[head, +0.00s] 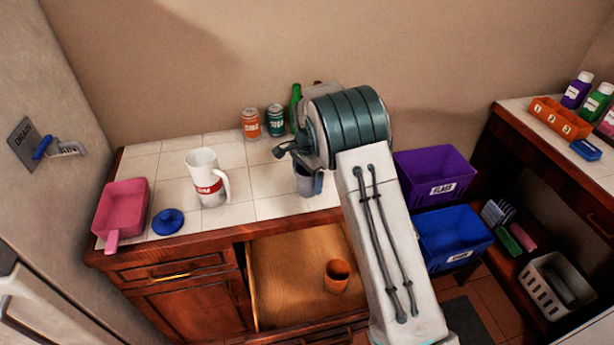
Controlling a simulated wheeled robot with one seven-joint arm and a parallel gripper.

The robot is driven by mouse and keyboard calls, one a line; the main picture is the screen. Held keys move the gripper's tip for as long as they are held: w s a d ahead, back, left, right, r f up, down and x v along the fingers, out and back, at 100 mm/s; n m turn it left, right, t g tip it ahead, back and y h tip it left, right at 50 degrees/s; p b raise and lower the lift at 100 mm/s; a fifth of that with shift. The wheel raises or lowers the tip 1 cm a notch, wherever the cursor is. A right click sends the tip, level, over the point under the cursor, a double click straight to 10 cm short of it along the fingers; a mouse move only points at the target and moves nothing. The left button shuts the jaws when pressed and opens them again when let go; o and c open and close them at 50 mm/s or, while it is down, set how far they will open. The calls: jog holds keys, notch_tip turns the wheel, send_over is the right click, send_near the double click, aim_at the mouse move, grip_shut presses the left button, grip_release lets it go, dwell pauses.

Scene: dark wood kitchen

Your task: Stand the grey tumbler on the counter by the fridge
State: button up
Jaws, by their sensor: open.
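A grey tumbler (304,182) stands on the white tiled counter (273,183), near its front edge and partly hidden by my arm. My gripper (302,166) is open, right at the tumbler; one dark finger shows to the left above it and another part beside it on the right. I cannot tell whether the fingers touch it. A pale, fridge-like unit (30,305) is partly in view at the lower left, close to the counter's left end.
On the counter are a pink pan (121,207), a blue lid (168,221), a white mug (206,180), two cans (250,123) and a green bottle (295,105). An open drawer below holds an orange cup (337,275). Purple (435,173) and blue (453,237) bins stand right.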

notch_tip(320, 180, up, 12)
jog(key=b, duration=0.1)
jog(key=shift+r+b, duration=0.25)
jog(key=shift+b, duration=0.05)
jog(key=s+d+r+n+t, duration=0.1)
jog(key=s+d+r+n, duration=0.1)
jog(key=s+d+r, duration=0.5)
jog(key=s+d+r+n+t, duration=0.1)
jog(key=s+d+r+n, duration=0.15)
jog(key=s+d, duration=0.45)
jog(key=s+d+f+n, duration=0.2)
jog(key=s, duration=0.8)
jog(key=s+d+f+n+t, duration=0.1)
jog(key=s+f+n, duration=0.1)
jog(key=s, duration=0.9)
jog(key=shift+d+n, duration=0.35)
jog(key=shift+n, duration=0.5)
jog(key=shift+w+a, duration=0.1)
